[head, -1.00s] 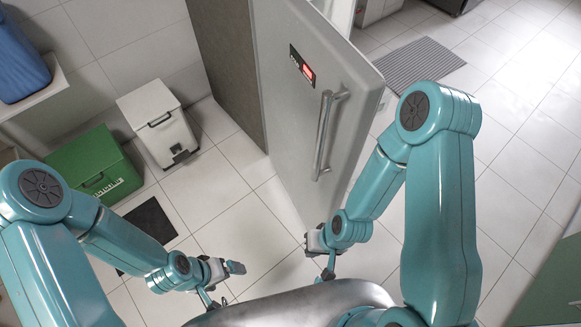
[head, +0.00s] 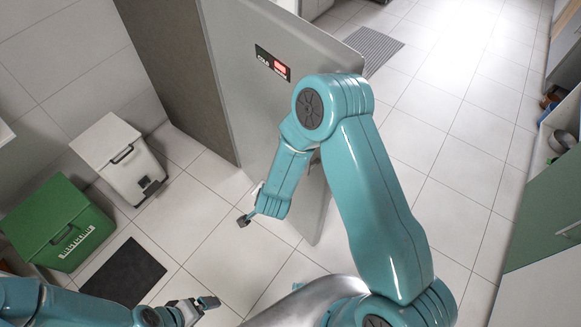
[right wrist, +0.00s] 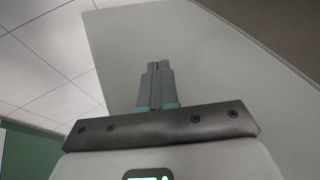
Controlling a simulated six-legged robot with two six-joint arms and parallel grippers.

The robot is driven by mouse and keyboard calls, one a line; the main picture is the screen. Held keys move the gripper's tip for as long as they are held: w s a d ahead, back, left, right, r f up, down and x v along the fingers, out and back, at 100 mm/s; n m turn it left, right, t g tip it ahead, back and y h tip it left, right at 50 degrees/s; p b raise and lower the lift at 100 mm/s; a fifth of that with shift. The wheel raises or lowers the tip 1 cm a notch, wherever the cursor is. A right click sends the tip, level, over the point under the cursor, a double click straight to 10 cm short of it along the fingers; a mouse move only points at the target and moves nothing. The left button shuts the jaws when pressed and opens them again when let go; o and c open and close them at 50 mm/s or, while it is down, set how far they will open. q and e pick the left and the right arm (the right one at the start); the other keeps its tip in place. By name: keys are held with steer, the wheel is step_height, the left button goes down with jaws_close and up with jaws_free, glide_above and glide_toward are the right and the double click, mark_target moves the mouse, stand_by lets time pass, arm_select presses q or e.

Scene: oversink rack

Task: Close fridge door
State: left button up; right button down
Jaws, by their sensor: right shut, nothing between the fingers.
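The fridge door (head: 235,60) is a tall grey panel with a small red-lit display (head: 272,63) in the head view. It stands swung out at an angle from the fridge. My right forearm covers its handle. My right gripper (head: 244,221) is shut and empty, low in front of the door's face. In the right wrist view the closed fingers (right wrist: 155,68) stand before a pale flat panel (right wrist: 205,50), which looks like the door; contact cannot be told. My left gripper (head: 207,301) is low at the bottom, away from the door, its jaw opening unclear.
A white bin (head: 118,158) and a green bin (head: 55,225) stand by the left wall. A dark mat (head: 124,275) lies before them. A grey ribbed mat (head: 372,48) lies beyond the door. The tiled floor (head: 440,130) to the right is clear.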

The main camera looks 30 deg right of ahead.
steer(key=w+d+r+m+h+b, duration=0.35)
steer(key=w+m+h, duration=0.2)
steer(key=m, duration=0.35)
step_height(320, 180, up, 3)
steer(key=s+a+m+g+h+b, duration=0.2)
steer(key=m+g, duration=0.2)
steer(key=m, duration=0.7)
steer(key=d+r+p+x, duration=0.1)
steer(key=d+r+x, duration=0.1)
steer(key=x, duration=1.1)
steer(key=shift+s, duration=0.1)
